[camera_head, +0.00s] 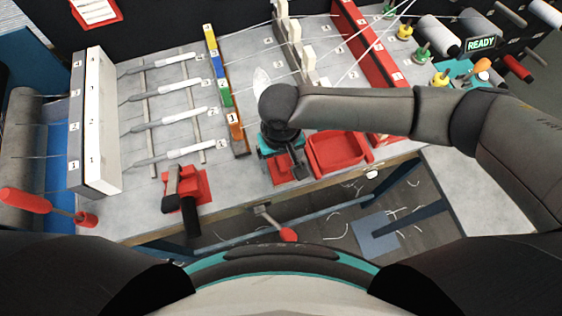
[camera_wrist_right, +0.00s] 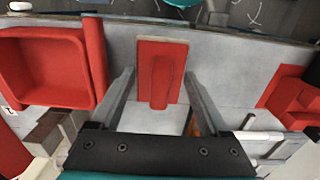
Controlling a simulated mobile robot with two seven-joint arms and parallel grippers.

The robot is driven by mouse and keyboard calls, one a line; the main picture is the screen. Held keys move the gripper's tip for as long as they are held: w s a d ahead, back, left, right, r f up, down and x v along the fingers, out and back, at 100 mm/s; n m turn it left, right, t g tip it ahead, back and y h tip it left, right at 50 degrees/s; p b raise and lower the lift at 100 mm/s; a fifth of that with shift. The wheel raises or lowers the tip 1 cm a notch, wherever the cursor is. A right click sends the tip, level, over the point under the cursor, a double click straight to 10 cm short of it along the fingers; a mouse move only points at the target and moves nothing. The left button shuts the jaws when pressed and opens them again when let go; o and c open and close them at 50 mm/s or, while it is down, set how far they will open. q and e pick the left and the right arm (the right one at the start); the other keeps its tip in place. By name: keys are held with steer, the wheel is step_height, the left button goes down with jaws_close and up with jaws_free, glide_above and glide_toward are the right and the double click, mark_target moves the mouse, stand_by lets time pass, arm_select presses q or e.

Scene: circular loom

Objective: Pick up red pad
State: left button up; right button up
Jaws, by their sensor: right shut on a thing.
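The red pad (camera_wrist_right: 160,75) is a flat rectangle with a raised rib along its middle. In the right wrist view it lies between the two fingers of my right gripper (camera_wrist_right: 160,82), which is shut on it. In the head view the pad (camera_head: 279,173) shows partly from under my right gripper (camera_head: 294,166), near the front edge of the table. I cannot tell whether it touches the tabletop. My left gripper is not in view.
A red tray (camera_head: 338,153) stands right beside the pad. A red block with a dark handle (camera_head: 183,188) is to the left near the table edge. White-handled tools (camera_head: 178,115) lie behind it. A red-handled crank (camera_head: 287,235) sticks out below the edge.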

mark_target(281, 160)
steer(key=c, duration=0.3)
steer(key=shift+r, duration=0.15)
steer(key=shift+c, duration=0.2)
step_height(281, 160, up, 20)
steer(key=p, duration=0.2)
steer(key=shift+p, duration=0.3)
